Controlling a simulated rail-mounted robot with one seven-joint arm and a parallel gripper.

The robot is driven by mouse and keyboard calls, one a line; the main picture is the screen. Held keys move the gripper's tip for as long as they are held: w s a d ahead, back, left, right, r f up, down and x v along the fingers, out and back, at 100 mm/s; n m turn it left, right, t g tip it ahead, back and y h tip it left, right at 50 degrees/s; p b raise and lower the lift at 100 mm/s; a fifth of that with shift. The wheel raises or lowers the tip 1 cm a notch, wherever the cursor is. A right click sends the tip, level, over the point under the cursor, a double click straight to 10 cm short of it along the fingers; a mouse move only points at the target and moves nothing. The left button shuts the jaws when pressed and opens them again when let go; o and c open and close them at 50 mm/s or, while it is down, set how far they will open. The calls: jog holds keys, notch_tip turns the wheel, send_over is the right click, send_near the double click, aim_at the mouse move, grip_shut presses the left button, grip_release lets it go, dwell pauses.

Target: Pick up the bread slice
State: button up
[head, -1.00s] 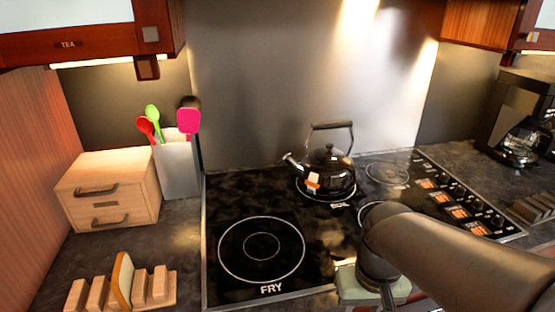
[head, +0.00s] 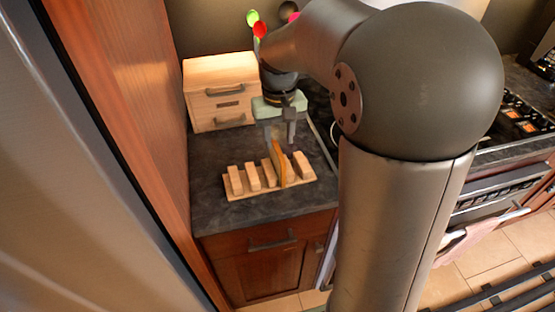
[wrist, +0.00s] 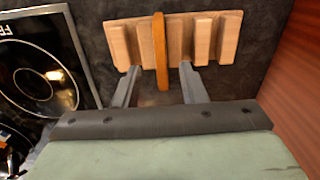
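The bread slice (head: 279,161) stands upright in a slot of the wooden rack (head: 236,193) on the dark counter. My gripper (head: 281,141) is above the rack, pointing down, with its fingers at the slice's upper part. In the wrist view the bread slice (wrist: 160,60) shows edge-on as a thin orange-brown strip. My gripper (wrist: 158,75) is open there, with one finger on each side of the slice and a visible gap to both. The wooden rack (wrist: 205,40) lies beyond the fingertips.
A small wooden drawer box (head: 222,92) stands behind the rack. The stove (wrist: 40,75) lies to one side, and a tall wooden panel (head: 130,110) bounds the counter on the left. The counter (head: 215,215) in front of the rack is clear.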

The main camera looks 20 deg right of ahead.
aim_at(278, 148)
jog(key=shift+w+f+p, duration=0.2)
jog(key=shift+f+p, duration=0.15)
jog(key=shift+f, duration=1.65)
jog(key=shift+w+f+p, duration=0.15)
jog(key=shift+f+p, duration=0.2)
jog(key=shift+f, duration=1.6)
grip_shut()
